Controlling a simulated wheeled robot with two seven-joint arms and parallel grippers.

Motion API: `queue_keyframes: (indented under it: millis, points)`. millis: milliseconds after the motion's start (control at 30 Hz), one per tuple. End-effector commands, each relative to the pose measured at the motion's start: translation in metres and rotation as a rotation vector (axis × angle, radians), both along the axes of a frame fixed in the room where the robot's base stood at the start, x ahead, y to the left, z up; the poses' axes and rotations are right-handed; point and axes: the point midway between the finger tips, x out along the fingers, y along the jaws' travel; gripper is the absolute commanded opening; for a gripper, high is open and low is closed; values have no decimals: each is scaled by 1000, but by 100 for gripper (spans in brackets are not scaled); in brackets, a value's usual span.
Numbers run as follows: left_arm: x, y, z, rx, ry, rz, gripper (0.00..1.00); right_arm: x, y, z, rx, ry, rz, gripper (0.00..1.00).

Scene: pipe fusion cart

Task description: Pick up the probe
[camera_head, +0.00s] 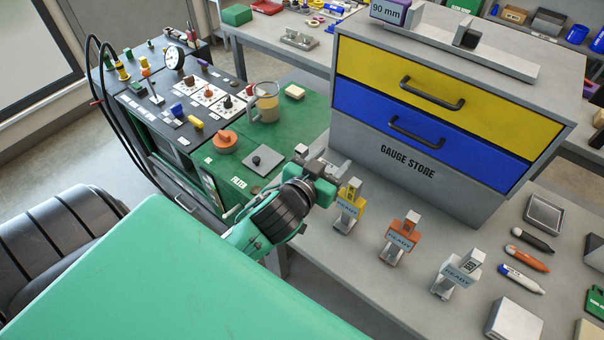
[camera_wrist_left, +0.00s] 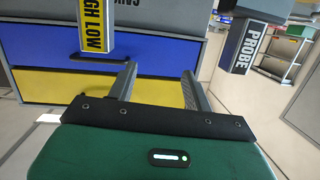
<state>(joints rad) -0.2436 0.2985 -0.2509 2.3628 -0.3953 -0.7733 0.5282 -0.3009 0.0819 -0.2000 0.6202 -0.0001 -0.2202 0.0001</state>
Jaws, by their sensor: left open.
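My left gripper (camera_head: 318,165) reaches in over the near edge of the green mat, in front of the grey cabinet. In the left wrist view its two fingers (camera_wrist_left: 158,78) are apart with nothing between them. A dark block lettered PROBE (camera_wrist_left: 243,46) shows at upper right in the left wrist view, to the right of the fingers and apart from them. I cannot tell which thing it is in the head view. A yellow block lettered "GH LOW" (camera_wrist_left: 94,24) shows at upper left there. My right gripper is not in view.
Yellow (camera_head: 349,208), orange (camera_head: 399,238) and white (camera_head: 458,272) devices stand in a row on the grey bench. The gauge store cabinet (camera_head: 360,147) rises behind them. Several pen-like tools (camera_head: 525,257) lie at right. The green mat (camera_head: 285,137) holds small parts.

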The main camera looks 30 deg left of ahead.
Motion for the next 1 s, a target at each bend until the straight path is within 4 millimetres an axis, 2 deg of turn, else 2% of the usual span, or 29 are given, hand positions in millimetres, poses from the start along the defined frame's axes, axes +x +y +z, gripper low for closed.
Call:
queue_keyframes:
  millis: [33, 133, 300, 400, 500, 633, 800, 900, 1000]
  points:
    - [12, -6, 24, -3, -102, -34, 51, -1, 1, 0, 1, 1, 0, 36]
    - [27, -25, 72, -17, -308, -130, 51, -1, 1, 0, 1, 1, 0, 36]
    - [29, -67, 142, -18, -610, -378, 51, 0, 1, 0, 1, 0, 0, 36]
    - [19, -95, 170, 0, -740, -565, 51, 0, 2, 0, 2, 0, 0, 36]
    - [4, -122, 187, 38, -824, -770, 51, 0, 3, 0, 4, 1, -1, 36]
    - [-16, -150, 189, 121, -857, -1050, 51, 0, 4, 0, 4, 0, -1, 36]
    - [-36, -169, 166, 286, -755, -1401, 51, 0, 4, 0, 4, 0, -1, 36]
    - [-41, -166, 143, 408, -616, -1571, 51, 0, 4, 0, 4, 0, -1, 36]
    - [-39, -152, 118, 540, -425, -1700, 51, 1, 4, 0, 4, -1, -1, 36]
